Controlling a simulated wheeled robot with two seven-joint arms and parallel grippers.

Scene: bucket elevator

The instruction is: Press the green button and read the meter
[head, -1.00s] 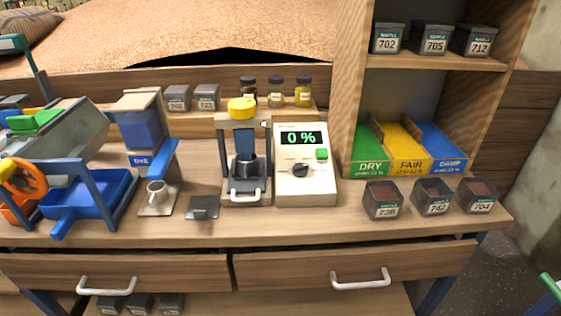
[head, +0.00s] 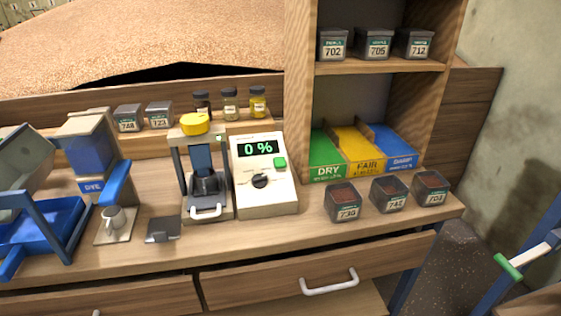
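The meter (head: 271,203) is a cream box standing on the wooden bench, left of the tall shelf. Its dark display (head: 258,148) reads "0 %" in green digits. The green button (head: 280,163) is on its face, below and right of the display. A black knob (head: 260,181) sits to the left of the button and a little lower. Nothing covers the button or the display. Neither of my grippers shows in the head view.
A press-like device with a yellow top (head: 195,123) stands close left of the meter. Sample boxes (head: 343,202) stand in front of the DRY (head: 326,162), FAIR and blue bins. A green-ended white bar (head: 508,266) juts in at lower right.

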